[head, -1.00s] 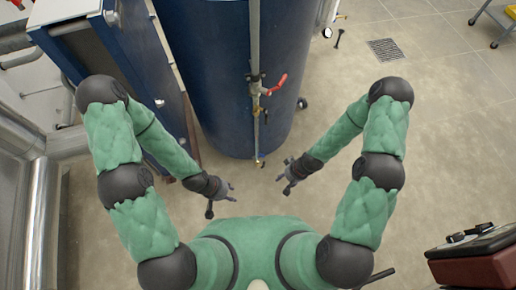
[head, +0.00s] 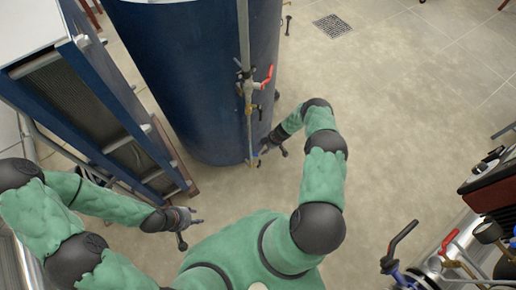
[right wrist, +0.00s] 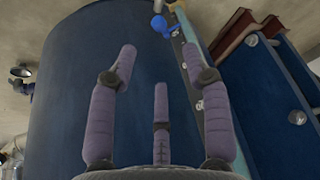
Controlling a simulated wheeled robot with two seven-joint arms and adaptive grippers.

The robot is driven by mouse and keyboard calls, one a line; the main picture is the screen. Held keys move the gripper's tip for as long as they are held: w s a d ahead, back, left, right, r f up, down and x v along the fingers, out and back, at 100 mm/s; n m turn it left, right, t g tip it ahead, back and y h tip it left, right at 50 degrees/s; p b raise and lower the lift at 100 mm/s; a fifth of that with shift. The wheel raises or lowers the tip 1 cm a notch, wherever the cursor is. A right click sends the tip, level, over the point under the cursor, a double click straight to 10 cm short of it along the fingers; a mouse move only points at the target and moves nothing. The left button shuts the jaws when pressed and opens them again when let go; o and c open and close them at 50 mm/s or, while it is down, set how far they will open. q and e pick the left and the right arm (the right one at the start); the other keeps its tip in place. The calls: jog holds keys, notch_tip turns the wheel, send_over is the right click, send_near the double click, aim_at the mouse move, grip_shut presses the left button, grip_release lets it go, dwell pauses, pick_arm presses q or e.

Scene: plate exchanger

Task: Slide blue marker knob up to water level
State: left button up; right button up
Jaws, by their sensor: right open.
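A dark blue tank (head: 190,90) carries a vertical gauge pipe (head: 244,40) with a red-handled valve (head: 262,78) on its front. The tank also fills much of the right wrist view (right wrist: 75,75). A small bright blue knob (right wrist: 159,24) sits beside the pipe (right wrist: 195,65) there, beyond my fingertips. My right gripper (head: 270,146) is near the lower end of the pipe. Its spread fingers (right wrist: 159,65) hold nothing. My left gripper (head: 192,220) is low in front of my body, away from the tank; its fingers are too small to judge.
A blue plate exchanger (head: 105,105) stands left of the tank and also shows in the right wrist view (right wrist: 270,100). Pipework with black and red handles (head: 450,245) is at the lower right. The floor right of the tank is mostly clear, with a drain (head: 333,26).

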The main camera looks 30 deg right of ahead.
aim_at(256, 155)
jog(key=b+x, duration=0.5)
jog(key=x, duration=0.5)
jog(key=shift+w+f, duration=0.15)
jog(key=shift+f, duration=0.05)
grip_shut()
jog(key=shift+a, duration=0.1)
